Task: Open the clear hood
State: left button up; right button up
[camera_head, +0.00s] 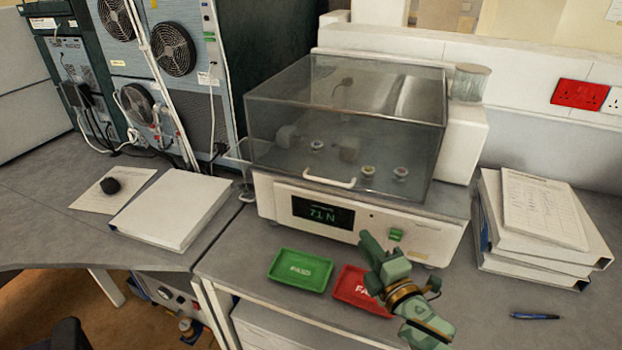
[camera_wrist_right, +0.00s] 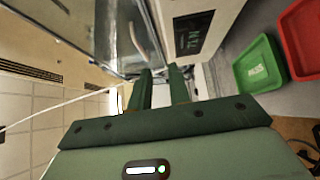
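The clear hood (camera_head: 345,100) is a smoky see-through box, sitting down over the white tester (camera_head: 350,220) in the head view. Its white bar handle (camera_head: 330,181) is at the lower front edge. The handle also shows in the right wrist view (camera_wrist_right: 134,32), beyond the fingertips. My right gripper (camera_head: 372,243) is in front of the tester, low and to the right of the handle, apart from it. In the right wrist view its two green fingers (camera_wrist_right: 160,72) stand apart with nothing between them. My left gripper is not in view.
A green tray (camera_head: 300,270) and a red tray (camera_head: 358,291) lie in front of the tester, the red one partly behind my right gripper. Binders (camera_head: 535,225) are stacked at right, near a blue pen (camera_head: 534,316). A white binder (camera_head: 172,210) lies at left.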

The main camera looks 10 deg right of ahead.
aim_at(325, 181)
jog(key=shift+n+t+y, duration=0.6)
jog(key=shift+n, duration=0.3)
jog(key=x, duration=0.6)
jog(key=r+x, duration=0.1)
jog(key=x, duration=0.5)
jog(key=a+r+x, duration=0.1)
jog(key=x, duration=0.5)
jog(key=shift+s+r, duration=0.2)
jog(key=shift+c, duration=0.3)
grip_shut()
